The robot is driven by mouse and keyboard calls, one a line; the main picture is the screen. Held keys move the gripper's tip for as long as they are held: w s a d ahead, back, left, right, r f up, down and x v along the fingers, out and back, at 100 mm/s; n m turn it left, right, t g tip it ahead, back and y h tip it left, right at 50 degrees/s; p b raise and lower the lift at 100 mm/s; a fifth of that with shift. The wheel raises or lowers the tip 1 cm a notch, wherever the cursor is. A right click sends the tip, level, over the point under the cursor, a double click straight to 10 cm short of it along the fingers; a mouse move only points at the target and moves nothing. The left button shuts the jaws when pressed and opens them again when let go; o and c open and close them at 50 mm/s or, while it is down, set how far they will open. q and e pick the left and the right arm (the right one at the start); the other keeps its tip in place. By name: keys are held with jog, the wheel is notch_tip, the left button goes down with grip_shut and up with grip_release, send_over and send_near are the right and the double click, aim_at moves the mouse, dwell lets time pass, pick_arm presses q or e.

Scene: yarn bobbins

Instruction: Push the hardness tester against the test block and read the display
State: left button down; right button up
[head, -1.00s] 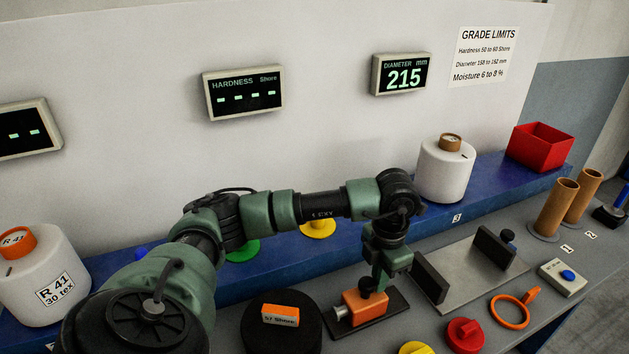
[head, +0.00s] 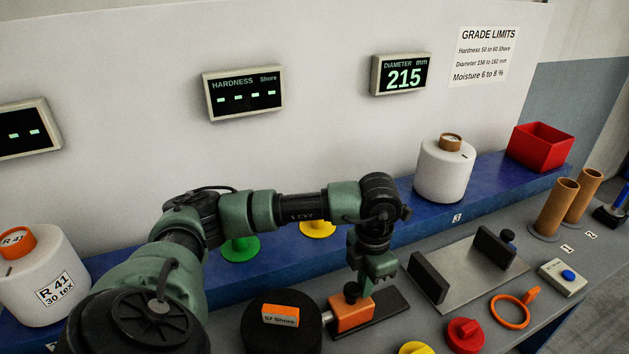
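The hardness tester (head: 349,316) is an orange block with a black knob and a silver tip, lying on a dark plate (head: 388,305). The test block (head: 262,337) is a black round piece with an orange "57 Shore" label, just left of the tester. The silver tip is at the test block's right edge; I cannot tell whether they touch. My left gripper (head: 364,289) is down at the tester's knob and appears shut on it; its fingers are partly hidden. My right gripper is not in view.
A diameter display (head: 402,74) reads 215. White bobbins stand at left (head: 42,285) and on the blue shelf (head: 443,175). A metal fixture with black jaws (head: 470,275), an orange ring (head: 510,312) and a red knob (head: 464,334) lie to the right.

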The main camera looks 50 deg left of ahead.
pick_arm(q)
jog(key=shift+s+a, duration=0.15)
jog(key=shift+s, duration=0.3)
jog(key=shift+s+f, duration=0.1)
dwell(0.5)
jog(key=shift+b, duration=0.3)
jog(key=shift+w+d, duration=0.25)
jog(key=shift+w, duration=0.5)
jog(key=shift+w+d, duration=0.25)
jog(key=shift+w, duration=0.5)
notch_tip(320, 180, up, 8)
jog(key=p, duration=0.4)
